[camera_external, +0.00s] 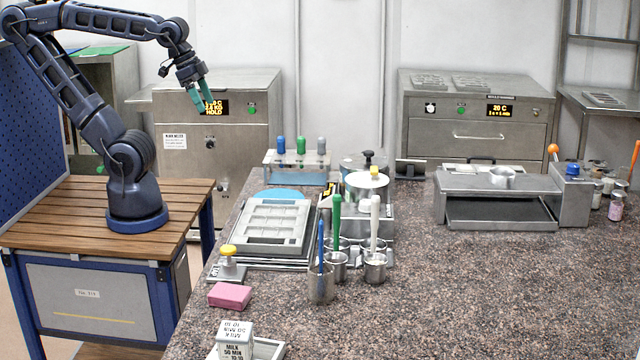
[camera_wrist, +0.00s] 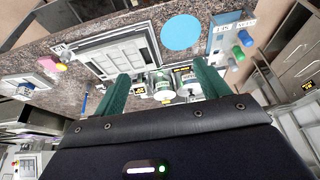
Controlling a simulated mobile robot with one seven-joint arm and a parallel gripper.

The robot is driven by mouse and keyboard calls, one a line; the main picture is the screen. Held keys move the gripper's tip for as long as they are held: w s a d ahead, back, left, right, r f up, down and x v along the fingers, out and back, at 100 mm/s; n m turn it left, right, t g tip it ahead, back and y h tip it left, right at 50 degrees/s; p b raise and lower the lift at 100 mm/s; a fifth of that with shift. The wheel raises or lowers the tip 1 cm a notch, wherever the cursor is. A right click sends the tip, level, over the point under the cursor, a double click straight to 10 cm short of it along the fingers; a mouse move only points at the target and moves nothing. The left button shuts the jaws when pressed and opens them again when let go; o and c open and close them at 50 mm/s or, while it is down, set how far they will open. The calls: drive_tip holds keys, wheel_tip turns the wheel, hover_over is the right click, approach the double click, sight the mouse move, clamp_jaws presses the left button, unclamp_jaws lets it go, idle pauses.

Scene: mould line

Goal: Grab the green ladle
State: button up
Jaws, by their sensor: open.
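The green ladle (camera_external: 336,218) stands upright in the external view, its long green handle rising from a small metal cup (camera_external: 337,265) on the stone counter. A blue-handled one (camera_external: 321,245) stands to its left and a white-handled one (camera_external: 375,222) to its right, each in its own cup. My gripper (camera_external: 203,96) is open and empty, high at the upper left, well away from the ladle. In the wrist view my gripper (camera_wrist: 162,88) shows two green fingers spread apart with nothing held between them. I cannot make out the green ladle there; the fingers may hide it.
A mould tray (camera_external: 265,228) lies left of the cups, with a pot (camera_external: 366,188) behind them. A rack (camera_external: 297,168) with blue, green and grey handles stands farther back. A pink block (camera_external: 229,295) lies at the counter's left edge. The counter's right front is clear.

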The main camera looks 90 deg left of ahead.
drive_tip(key=shift+c, duration=0.2)
drive_tip(key=c, duration=0.6)
drive_tip(key=m+g+h, duration=0.2)
drive_tip(key=m+h, duration=0.2)
drive_tip(key=m, duration=0.5)
hover_over(336, 222)
drive_tip(key=shift+a+f, duration=0.15)
drive_tip(key=shift+f, duration=2.55)
drive_tip(key=shift+a+f, duration=0.15)
drive_tip(key=shift+f, duration=2.5)
drive_tip(key=shift+a+f, duration=0.15)
drive_tip(key=shift+f, duration=2.55)
